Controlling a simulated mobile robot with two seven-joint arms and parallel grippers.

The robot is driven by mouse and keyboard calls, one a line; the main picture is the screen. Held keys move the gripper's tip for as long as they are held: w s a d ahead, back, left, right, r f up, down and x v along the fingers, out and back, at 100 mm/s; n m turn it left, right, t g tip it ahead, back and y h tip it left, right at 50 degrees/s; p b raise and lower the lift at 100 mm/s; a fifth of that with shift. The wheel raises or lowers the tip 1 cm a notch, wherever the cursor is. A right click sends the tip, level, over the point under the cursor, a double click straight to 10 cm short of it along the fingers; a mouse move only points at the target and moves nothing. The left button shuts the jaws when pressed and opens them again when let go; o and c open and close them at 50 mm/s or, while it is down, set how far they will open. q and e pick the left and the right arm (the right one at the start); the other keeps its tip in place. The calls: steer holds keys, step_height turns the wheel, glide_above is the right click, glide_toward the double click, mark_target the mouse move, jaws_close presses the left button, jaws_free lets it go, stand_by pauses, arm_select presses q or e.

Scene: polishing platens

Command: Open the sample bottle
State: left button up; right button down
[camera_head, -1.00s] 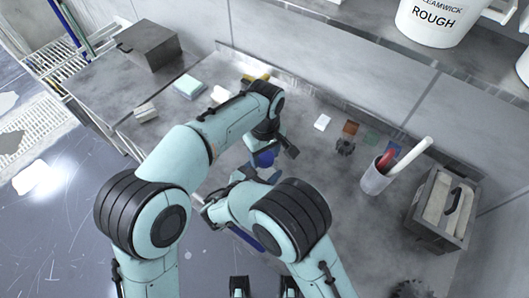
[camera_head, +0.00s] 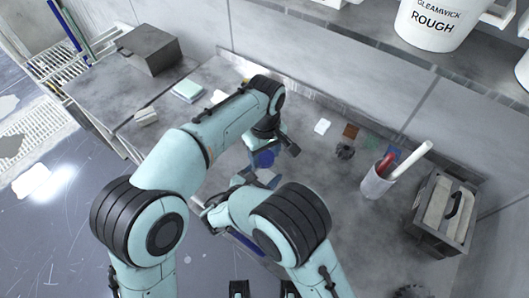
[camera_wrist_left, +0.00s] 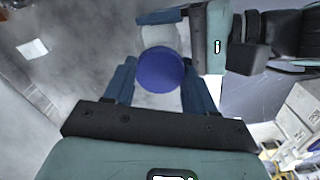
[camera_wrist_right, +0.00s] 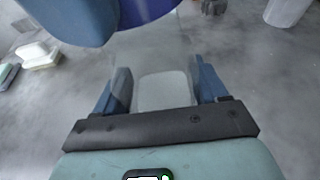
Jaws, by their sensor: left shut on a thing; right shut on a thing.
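The sample bottle has a round blue cap (camera_wrist_left: 161,70) and a clear body (camera_wrist_right: 163,92). My left gripper (camera_head: 265,150) is shut on the cap, with a finger on each side in the left wrist view. My right gripper (camera_wrist_right: 163,85) is shut on the clear body below. The cap (camera_head: 264,158) also shows in the head view, just under the left gripper. In the right wrist view the cap sits at the top edge, partly behind a left finger. Whether the cap is loosened cannot be told. The right fingertips are mostly hidden in the head view.
The bottle is held over the grey bench. A cup with sticks (camera_head: 376,183) and a grey box with a handle (camera_head: 443,213) stand at right. A metal box (camera_head: 150,49) and a pad (camera_head: 187,91) lie at left.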

mark_target(264, 157)
arm_select(q)
steer(key=shift+r, duration=1.95)
arm_select(e)
jaws_free()
arm_select(q)
steer(key=shift+f, duration=0.3)
arm_select(e)
steer(key=v, duration=1.2)
